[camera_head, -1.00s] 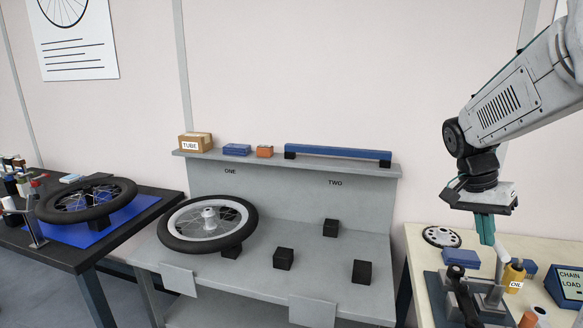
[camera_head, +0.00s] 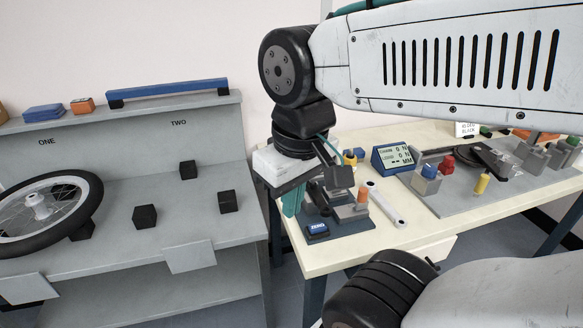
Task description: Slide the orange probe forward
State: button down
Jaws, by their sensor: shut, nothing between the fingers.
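The orange probe (camera_head: 362,193) is a small upright-looking cylinder on the right side of a dark grey test fixture (camera_head: 345,222) on the cream table. A blue block labelled ZERO (camera_head: 318,229) sits at the fixture's front left. My gripper (camera_head: 291,203) points down with its teal fingers shut and empty. In the picture it is left of the fixture, with the probe farther right. The fingertips are near the table's left edge; their height above it is hard to tell. My gripper body hides part of the fixture's back left.
A small display (camera_head: 393,157) stands behind the fixture. A pale bar (camera_head: 385,204) lies right of the probe. A grey board (camera_head: 480,185) with colored parts fills the table's right. A grey bench (camera_head: 200,235) with a wheel (camera_head: 45,210) and black blocks stands left.

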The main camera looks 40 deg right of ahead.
aim_at(362, 202)
jog(key=z, duration=2.15)
jog(key=k, duration=0.75)
jog(key=u, duration=0.7)
